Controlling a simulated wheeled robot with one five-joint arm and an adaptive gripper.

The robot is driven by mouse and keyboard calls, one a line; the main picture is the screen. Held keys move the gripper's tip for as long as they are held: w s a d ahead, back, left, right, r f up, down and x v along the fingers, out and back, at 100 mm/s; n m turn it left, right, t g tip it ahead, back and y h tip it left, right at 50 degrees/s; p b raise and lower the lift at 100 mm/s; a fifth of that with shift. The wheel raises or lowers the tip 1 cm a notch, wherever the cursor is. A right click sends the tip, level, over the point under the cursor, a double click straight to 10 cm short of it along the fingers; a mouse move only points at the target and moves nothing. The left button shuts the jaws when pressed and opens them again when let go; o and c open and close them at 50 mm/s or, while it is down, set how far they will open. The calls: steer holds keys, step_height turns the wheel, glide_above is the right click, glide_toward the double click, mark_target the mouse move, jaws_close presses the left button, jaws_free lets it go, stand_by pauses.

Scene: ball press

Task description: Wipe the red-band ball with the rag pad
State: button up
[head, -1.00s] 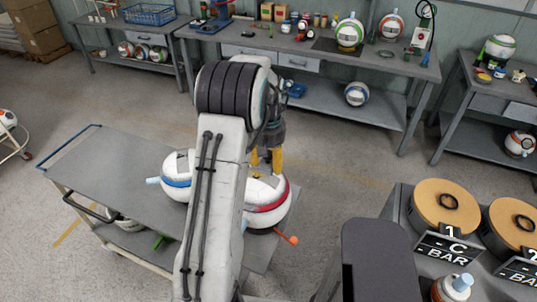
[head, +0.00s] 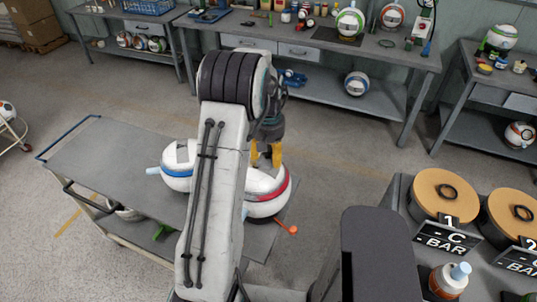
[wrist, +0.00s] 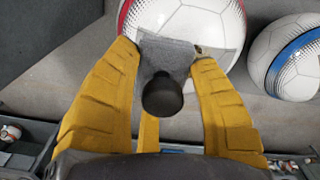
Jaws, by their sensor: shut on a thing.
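The red-band ball (head: 267,188) is white with a red band and sits on the grey cart, partly hidden behind my arm. It also shows at the top of the wrist view (wrist: 185,25). My gripper (head: 266,156) has its yellow fingers at the ball's upper side. In the wrist view the fingers are shut on the grey rag pad (wrist: 170,55), which has a black knob (wrist: 162,95). The pad's far edge overlaps the ball; whether it presses on it I cannot tell.
A blue-band ball (head: 177,170) sits left of the red-band ball on the cart (head: 100,160). An orange-tipped rod (head: 290,229) sticks out at the cart's right. A bench with numbered round pads (head: 445,195) and a bottle (head: 449,281) stands at the right.

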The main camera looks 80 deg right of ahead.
steer(key=shift+f+b, duration=0.85)
steer(key=shift+f, duration=0.2)
stand_by(0.4)
steer(key=shift+w, duration=0.1)
steer(key=shift+w+d+r, duration=0.1)
steer(key=shift+w+d, duration=0.1)
steer(key=shift+w, duration=0.55)
steer(key=shift+w+d, duration=0.2)
steer(key=shift+w, duration=0.55)
steer(key=shift+w+d, duration=0.2)
steer(key=shift+w, duration=0.6)
steer(key=shift+w+d, duration=0.2)
steer(key=shift+w, duration=0.6)
steer(key=shift+s, duration=0.25)
